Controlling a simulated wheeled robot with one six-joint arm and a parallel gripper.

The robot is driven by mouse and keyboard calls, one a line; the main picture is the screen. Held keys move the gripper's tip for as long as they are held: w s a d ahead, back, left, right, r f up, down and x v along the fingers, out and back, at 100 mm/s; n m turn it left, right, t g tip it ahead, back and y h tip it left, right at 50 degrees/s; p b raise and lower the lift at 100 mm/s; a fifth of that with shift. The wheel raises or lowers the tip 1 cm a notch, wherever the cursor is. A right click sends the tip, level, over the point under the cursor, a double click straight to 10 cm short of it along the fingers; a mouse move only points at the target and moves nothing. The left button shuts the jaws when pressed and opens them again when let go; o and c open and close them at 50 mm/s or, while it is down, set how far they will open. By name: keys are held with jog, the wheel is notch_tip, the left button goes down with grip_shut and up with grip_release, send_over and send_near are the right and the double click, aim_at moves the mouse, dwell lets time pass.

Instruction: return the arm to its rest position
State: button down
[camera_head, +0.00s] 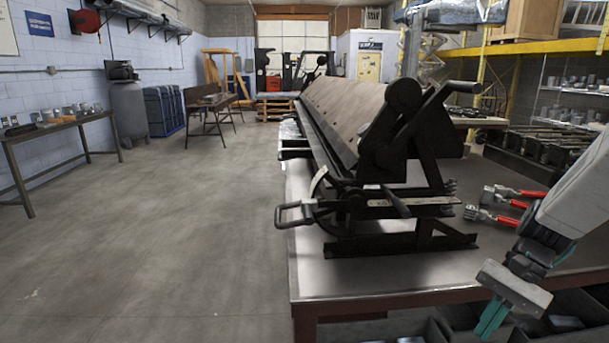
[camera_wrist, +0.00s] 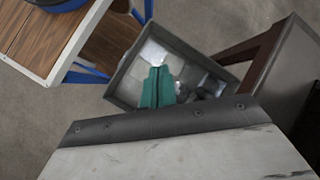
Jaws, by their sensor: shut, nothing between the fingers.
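My gripper (camera_head: 490,320) has teal fingers and hangs at the lower right of the head view, pointing down beside the front right part of the workbench (camera_head: 311,278). Its fingers are shut together with nothing between them. In the wrist view the teal fingers (camera_wrist: 157,88) show in front of a dark bin (camera_wrist: 124,80) with pale and shiny pieces in it. My arm enters from the right edge of the head view, and most of it is out of the picture.
A black sheet-metal brake (camera_head: 400,150) stands on the workbench. Red-handled clamping tools (camera_head: 492,216) lie on the bench close to my wrist. A wood-topped table with blue legs (camera_wrist: 45,38) shows in the wrist view. The floor (camera_head: 170,240) to the left is clear.

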jog(key=s+a+r+n+t+h, duration=0.4)
jog(key=s+a+r+n+h, duration=0.2)
jog(key=s+r, duration=0.6)
jog(key=a+n, duration=0.2)
jog(key=a, duration=0.1)
jog(key=shift+a+r+n+h, duration=0.2)
jog(key=shift+a+n+h, duration=0.05)
jog(key=shift+n+h, duration=0.05)
jog(key=shift+s, duration=0.1)
